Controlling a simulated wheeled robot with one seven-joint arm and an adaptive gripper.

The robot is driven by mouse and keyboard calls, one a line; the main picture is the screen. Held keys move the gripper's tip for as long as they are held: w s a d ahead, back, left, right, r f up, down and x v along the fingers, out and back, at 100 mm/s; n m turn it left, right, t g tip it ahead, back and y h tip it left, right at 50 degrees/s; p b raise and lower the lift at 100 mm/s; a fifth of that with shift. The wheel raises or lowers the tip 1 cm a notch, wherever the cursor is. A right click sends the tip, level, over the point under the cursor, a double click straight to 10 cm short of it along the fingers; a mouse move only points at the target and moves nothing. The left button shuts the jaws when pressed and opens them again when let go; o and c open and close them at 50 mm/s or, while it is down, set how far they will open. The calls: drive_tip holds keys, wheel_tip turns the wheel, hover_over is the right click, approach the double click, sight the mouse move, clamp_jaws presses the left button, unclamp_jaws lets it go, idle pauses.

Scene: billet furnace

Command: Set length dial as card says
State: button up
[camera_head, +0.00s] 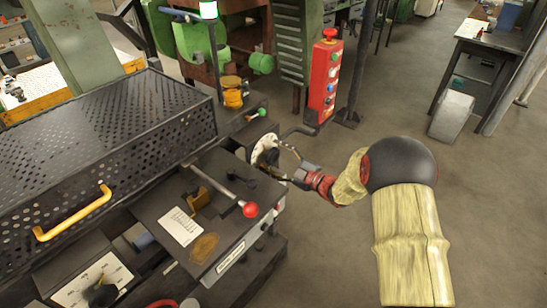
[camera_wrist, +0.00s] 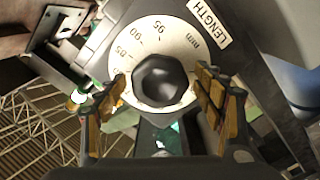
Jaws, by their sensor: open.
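A red-knobbed lever (camera_head: 249,209) stands on the machine top (camera_head: 160,198) near my gripper. A perforated guard (camera_head: 110,130) is at left, and a red button post (camera_head: 325,78) stands behind.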

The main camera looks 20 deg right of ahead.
drive_tip(key=v, duration=1.2)
idle(0.3)
